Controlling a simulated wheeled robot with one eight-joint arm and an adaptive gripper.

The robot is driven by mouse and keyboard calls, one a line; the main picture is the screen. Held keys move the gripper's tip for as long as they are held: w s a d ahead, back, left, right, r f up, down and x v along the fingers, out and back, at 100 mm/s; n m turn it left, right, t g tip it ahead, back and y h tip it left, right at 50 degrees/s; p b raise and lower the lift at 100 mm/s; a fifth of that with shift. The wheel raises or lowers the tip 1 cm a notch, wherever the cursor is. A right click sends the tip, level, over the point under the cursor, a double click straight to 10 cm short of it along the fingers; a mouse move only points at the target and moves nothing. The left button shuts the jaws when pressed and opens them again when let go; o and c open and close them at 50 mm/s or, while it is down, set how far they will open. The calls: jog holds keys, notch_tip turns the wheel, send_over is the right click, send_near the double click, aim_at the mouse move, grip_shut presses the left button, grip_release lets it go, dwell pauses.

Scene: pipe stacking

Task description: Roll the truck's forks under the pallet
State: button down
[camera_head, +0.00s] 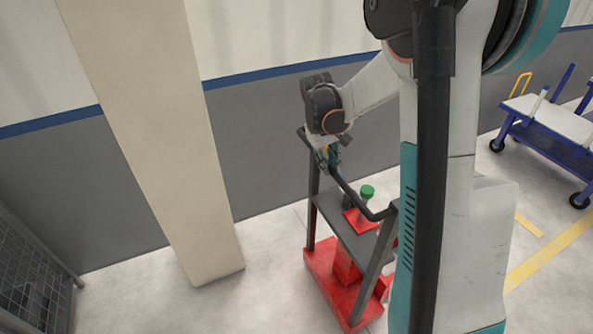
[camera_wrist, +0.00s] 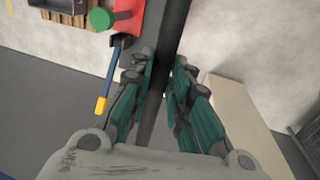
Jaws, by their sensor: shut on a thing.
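The truck (camera_head: 335,274) is red at the base with a dark upright frame, standing near the wall beside the pillar. Its dark handle bar (camera_head: 354,199) runs along the top and crosses the wrist view (camera_wrist: 172,35). My gripper (camera_head: 332,156) is shut on the handle bar; its teal-and-grey fingers (camera_wrist: 163,82) lie on both sides of it in the wrist view. The forks cannot be made out. Wooden slats (camera_wrist: 62,19) show at the top left of the wrist view; I cannot tell whether they are the pallet.
A beige pillar (camera_head: 160,130) stands left of the truck, with a mesh cage (camera_head: 30,275) farther left. A blue cart (camera_head: 550,125) stands at the right. A green knob (camera_head: 367,191) and a blue lever with yellow end (camera_wrist: 107,85) are on the truck. Floor between pillar and truck is clear.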

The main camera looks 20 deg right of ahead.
jog(key=d+p, duration=0.2)
jog(key=d, duration=3.4)
jog(key=shift+d, duration=0.2)
jog(key=c, duration=1.5)
grip_release()
jog(key=shift+a, duration=0.1)
jog(key=r, duration=0.4)
jog(key=a+r, duration=0.1)
jog(key=r, duration=0.3)
jog(key=a+r, duration=0.1)
jog(key=r, duration=0.2)
jog(key=shift+a+r, duration=0.2)
jog(key=shift+r, duration=0.2)
